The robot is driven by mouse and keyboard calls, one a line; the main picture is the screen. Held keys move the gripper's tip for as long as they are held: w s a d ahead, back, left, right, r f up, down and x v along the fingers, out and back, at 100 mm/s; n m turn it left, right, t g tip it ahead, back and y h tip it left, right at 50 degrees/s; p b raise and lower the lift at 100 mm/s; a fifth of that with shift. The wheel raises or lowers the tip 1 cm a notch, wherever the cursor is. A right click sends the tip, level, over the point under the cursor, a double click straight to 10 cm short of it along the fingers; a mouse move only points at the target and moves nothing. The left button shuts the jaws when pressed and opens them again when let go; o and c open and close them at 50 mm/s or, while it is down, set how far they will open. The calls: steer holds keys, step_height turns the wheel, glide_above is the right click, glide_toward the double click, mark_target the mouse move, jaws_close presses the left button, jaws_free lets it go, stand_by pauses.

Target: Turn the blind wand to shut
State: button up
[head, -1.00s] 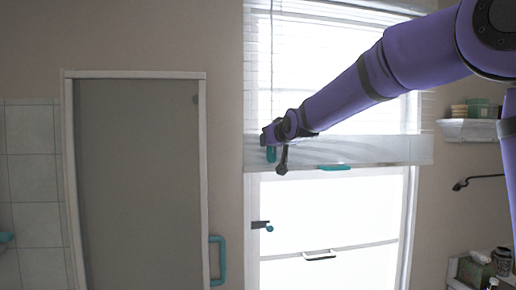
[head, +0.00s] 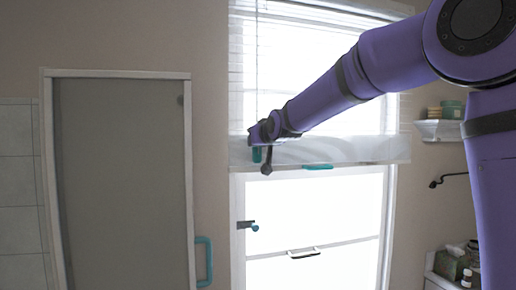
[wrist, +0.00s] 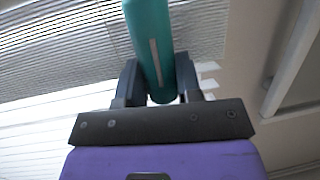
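The blind wand shows as a thick teal handle (wrist: 158,50) in the wrist view, standing between my two dark fingers. My gripper (wrist: 160,85) has a finger against each side of it and looks shut on it. In the head view the teal wand end (head: 256,154) shows just below my gripper (head: 262,142), at the left side of the window. The white blind (head: 300,90) hangs over the upper window, with bright light coming through its slats. The upper part of the wand is thin and hard to make out.
A teal handle (head: 318,166) sits at the blind's bottom edge. The lower window has a dark latch with a teal tip (head: 248,225) and a pull (head: 303,252). A grey door (head: 120,180) with a teal handle (head: 204,262) is left; shelves (head: 440,130) are right.

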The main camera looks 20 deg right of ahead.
steer(key=o, duration=0.6)
steer(key=shift+a, duration=0.15)
steer(key=shift+d, duration=0.2)
steer(key=c, duration=0.7)
steer(key=o, duration=0.7)
